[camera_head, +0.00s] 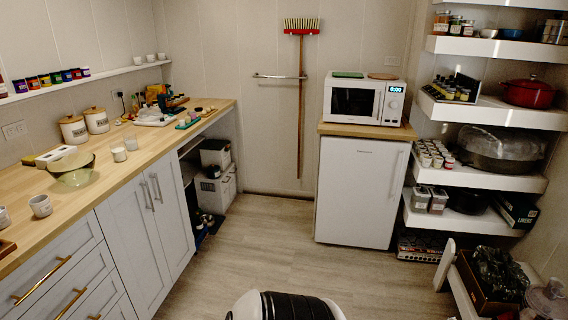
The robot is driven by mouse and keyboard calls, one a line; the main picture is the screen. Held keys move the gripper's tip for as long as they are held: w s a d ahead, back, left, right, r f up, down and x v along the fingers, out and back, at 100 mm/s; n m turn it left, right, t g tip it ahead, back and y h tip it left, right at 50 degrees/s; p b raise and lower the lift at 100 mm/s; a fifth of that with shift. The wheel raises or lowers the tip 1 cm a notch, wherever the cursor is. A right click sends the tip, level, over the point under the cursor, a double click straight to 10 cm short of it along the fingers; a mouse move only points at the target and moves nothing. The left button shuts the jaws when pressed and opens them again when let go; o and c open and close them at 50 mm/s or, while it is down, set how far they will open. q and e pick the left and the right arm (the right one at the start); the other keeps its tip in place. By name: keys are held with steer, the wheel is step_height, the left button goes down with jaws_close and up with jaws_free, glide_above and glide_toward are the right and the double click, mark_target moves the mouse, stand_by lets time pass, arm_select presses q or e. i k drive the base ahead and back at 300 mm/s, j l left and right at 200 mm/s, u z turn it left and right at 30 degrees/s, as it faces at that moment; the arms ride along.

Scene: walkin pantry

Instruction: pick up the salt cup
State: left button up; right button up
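I cannot read a salt label on any cup, so I cannot tell which one is the salt cup. On the wooden counter at the left, a grey cup (40,205) with a small dark mark stands near the front edge. Another cup (3,217) is cut off by the left picture edge. Two pale cups stand farther back, a white one (118,152) and a smaller one (131,142). Small white cups (150,57) stand on the wall shelf, and many small cups (433,154) sit on a right-hand shelf. Neither gripper is in view.
The counter (60,187) also holds a bowl (72,168) and lidded canisters (74,129). A white fridge (356,190) with a microwave (364,99) on top stands at the back. A broom (301,90) hangs on the wall. The middle floor (265,245) is clear.

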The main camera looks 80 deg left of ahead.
mark_target(41, 205)
steer(key=u, duration=4.3)
steer(key=i+l, duration=0.1)
